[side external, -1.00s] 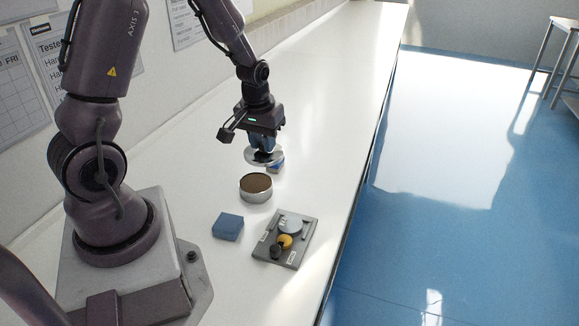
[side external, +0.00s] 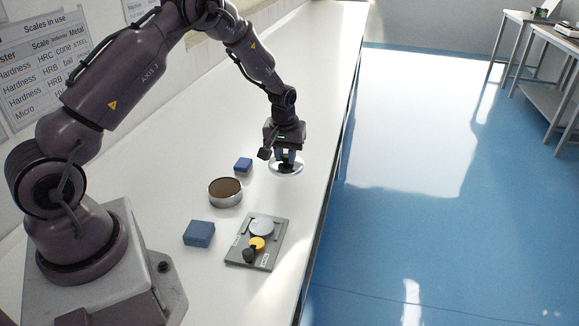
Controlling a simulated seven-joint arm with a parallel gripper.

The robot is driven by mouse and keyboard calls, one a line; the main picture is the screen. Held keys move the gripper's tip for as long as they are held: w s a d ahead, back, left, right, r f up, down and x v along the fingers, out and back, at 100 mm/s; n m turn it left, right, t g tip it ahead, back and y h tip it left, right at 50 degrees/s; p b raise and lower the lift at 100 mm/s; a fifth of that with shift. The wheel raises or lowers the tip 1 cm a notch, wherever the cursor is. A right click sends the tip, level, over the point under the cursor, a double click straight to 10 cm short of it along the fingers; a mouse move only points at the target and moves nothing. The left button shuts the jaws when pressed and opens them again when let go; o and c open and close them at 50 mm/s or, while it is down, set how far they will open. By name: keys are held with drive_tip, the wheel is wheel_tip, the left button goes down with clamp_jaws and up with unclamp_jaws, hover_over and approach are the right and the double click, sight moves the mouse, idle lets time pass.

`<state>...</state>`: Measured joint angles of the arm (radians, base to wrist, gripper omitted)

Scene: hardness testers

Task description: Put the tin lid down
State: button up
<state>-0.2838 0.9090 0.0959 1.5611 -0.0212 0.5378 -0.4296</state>
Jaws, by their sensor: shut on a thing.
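My gripper (side external: 287,158) is shut on the tin lid and points down over the right side of the white bench. The tin lid (side external: 285,168) is a shiny, pale round disc, roughly level, beneath the fingers. It is at or just above the bench top; I cannot tell whether it touches. The open round tin (side external: 225,198), with metal sides and a brown inside, stands on the bench to the left of and nearer than the lid.
A larger blue block (side external: 199,233) and a grey plate (side external: 268,254) with a pale disc, yellow piece and black knob lie nearer. The bench edge (side external: 335,165) is right of the lid. Bench beyond is clear.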

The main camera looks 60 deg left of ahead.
drive_tip(key=shift+w+a+f, duration=0.2)
drive_tip(key=shift+w+f, duration=0.25)
drive_tip(key=shift+f, duration=0.2)
drive_tip(key=shift+w+a+f, duration=0.1)
drive_tip(key=shift+w+f, duration=0.05)
drive_tip(key=shift+f, duration=0.75)
drive_tip(key=shift+w+f, duration=0.1)
drive_tip(key=shift+f, duration=0.8)
drive_tip(key=shift+f, duration=0.1)
drive_tip(key=o, duration=0.9)
